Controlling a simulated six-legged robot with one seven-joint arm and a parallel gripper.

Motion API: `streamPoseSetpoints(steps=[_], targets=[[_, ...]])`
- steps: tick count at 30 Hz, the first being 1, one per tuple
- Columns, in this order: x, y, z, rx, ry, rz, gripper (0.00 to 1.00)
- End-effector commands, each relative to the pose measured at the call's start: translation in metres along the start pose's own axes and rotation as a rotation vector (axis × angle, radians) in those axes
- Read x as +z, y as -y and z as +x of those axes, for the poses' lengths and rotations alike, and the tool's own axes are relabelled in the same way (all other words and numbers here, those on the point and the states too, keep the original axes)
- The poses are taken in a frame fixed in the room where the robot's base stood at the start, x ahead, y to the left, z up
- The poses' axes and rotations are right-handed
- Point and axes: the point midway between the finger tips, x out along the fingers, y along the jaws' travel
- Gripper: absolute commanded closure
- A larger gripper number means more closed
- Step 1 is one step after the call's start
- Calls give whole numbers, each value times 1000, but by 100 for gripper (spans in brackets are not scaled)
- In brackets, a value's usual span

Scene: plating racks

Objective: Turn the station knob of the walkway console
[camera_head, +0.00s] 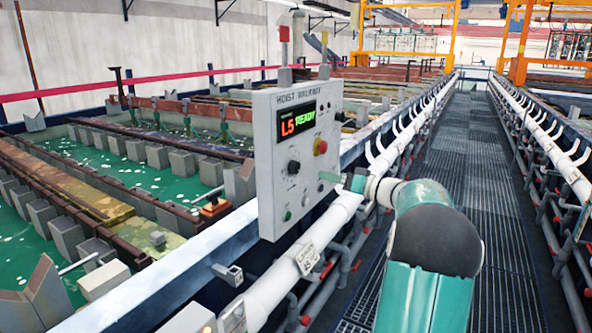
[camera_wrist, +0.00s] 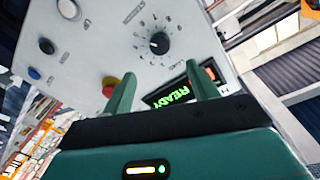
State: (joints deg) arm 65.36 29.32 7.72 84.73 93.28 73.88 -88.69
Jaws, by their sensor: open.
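The walkway console (camera_head: 285,110) is a pale grey upright panel with a lit display (camera_head: 298,121) reading "L5 READY". Its station knob (camera_head: 294,167) is black and round, below the display. In the wrist view the knob (camera_wrist: 159,43) sits inside a ring of dial marks; its exact setting is too small to read. My gripper (camera_head: 330,177) is at the panel's lower right side in the head view. In the wrist view my gripper's (camera_wrist: 160,82) two green fingers are apart and empty, with the knob beyond and between their tips, apparently not touched.
A red stop button with yellow collar (camera_head: 320,146) is right of the knob. A white pipe rail (camera_head: 330,222) runs below the console. Green tanks (camera_head: 120,180) lie left; the grated walkway (camera_head: 455,170) is clear.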

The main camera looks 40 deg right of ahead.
Motion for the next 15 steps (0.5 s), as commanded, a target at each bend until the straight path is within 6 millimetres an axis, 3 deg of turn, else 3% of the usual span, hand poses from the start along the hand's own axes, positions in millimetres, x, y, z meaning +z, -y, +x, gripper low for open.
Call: streamPoseSetpoints(steps=[15], targets=[[1, 0, 102, -3, 2, 2, 41]])
